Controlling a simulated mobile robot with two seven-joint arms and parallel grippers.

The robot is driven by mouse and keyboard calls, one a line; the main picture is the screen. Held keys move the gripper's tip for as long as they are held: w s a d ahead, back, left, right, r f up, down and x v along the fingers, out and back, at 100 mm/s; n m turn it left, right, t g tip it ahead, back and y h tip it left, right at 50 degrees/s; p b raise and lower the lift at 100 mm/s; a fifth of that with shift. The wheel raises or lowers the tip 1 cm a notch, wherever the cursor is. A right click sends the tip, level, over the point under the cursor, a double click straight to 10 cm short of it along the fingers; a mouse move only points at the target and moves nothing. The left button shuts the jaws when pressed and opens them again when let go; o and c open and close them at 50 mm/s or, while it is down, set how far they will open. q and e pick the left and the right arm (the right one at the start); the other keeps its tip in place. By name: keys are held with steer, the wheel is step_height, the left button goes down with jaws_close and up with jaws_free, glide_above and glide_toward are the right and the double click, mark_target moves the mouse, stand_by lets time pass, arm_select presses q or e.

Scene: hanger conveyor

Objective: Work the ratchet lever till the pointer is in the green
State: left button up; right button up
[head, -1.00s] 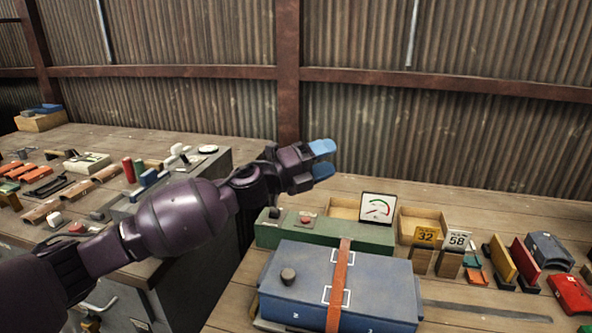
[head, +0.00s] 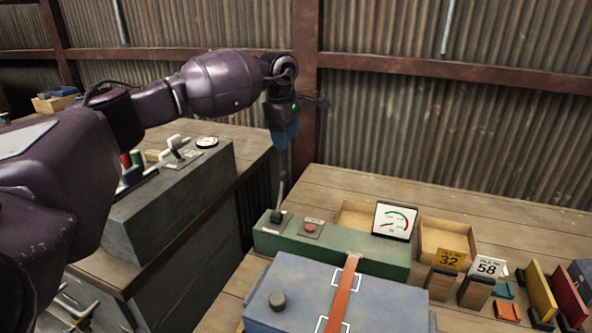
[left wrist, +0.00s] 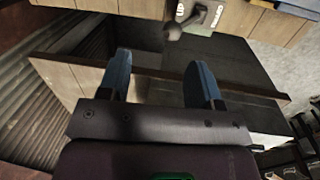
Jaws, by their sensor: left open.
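The gauge (head: 395,221) stands on the green box (head: 335,247). A thin grey lever (head: 281,190) rises nearly upright from a dark base at the box's left end. My left gripper (head: 285,137) points down above the lever's top, open, with blue fingers. In the left wrist view its fingers (left wrist: 160,72) are apart with nothing between them. A dark knobbed lever (left wrist: 174,31) shows there, beyond the fingertips. My right gripper is out of view.
A red button (head: 311,228) sits right of the lever. A blue case (head: 330,288) with an orange strap lies in front. A wooden tray (head: 447,237) and numbered tags (head: 487,268) are at the right. A grey box (head: 180,195) stands left, across a gap between benches.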

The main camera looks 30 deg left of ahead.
mark_target(283, 171)
arm_select(q)
steer(key=shift+m+g, duration=0.4)
steer(key=shift+m, duration=0.2)
steer(key=f, duration=0.6)
steer(key=s+f+b, duration=0.1)
steer(key=f, duration=0.2)
steer(key=shift+a, duration=0.35)
steer(key=shift+f, duration=0.85)
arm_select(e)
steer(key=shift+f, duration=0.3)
arm_select(q)
steer(key=shift+c, duration=0.3)
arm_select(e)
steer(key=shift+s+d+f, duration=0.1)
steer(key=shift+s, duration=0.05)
arm_select(q)
steer(key=c, duration=0.7)
jaws_close()
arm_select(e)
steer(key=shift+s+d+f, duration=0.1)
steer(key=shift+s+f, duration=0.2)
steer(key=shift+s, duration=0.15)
